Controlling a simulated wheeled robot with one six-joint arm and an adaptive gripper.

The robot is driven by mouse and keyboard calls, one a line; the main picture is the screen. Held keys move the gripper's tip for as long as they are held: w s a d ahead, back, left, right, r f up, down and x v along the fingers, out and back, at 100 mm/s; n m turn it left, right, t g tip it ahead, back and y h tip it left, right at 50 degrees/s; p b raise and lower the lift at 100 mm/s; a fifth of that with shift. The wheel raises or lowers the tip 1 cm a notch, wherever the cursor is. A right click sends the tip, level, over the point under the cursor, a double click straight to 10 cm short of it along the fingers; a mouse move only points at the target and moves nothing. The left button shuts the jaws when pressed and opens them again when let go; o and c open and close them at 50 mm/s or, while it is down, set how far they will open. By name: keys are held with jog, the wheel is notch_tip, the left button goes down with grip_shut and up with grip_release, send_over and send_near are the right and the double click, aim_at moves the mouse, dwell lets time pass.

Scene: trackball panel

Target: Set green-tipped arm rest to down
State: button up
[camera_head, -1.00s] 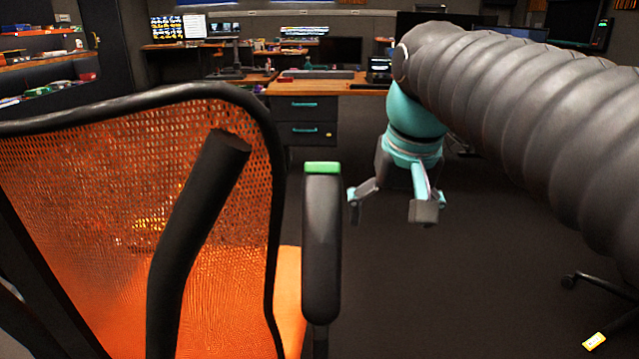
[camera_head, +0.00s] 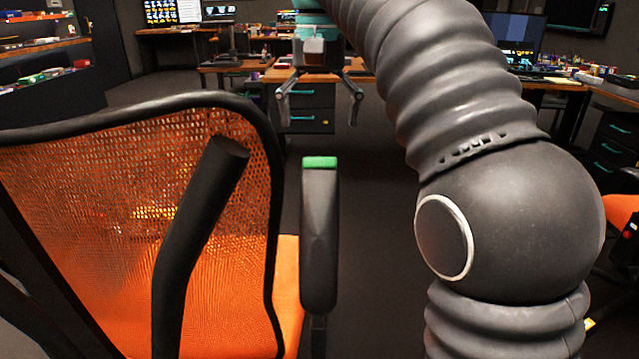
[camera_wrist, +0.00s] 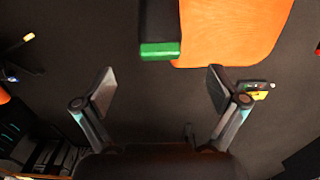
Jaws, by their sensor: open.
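The green-tipped arm rest (camera_head: 319,235) is a dark upright pad on the right side of the orange mesh chair (camera_head: 110,240). Its green tip (camera_head: 320,162) is at the top end. In the wrist view the green tip (camera_wrist: 160,50) shows beyond the fingertips, above the middle, with the orange seat (camera_wrist: 230,30) to its right. My gripper (camera_head: 320,100) is open and empty, apart from the arm rest, and appears above and beyond the green tip in the head view. Its two fingers (camera_wrist: 160,90) are spread wide in the wrist view.
A second dark arm rest (camera_head: 200,240) stands on the chair's near left side. Desks with teal-handled drawers (camera_head: 305,110) stand at the back. Another orange chair (camera_head: 622,210) is at the far right. Dark floor is open around the arm rest.

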aim_at(320, 185)
notch_tip(320, 185, down, 12)
jog(key=shift+f+b, duration=0.1)
jog(key=shift+b, duration=0.9)
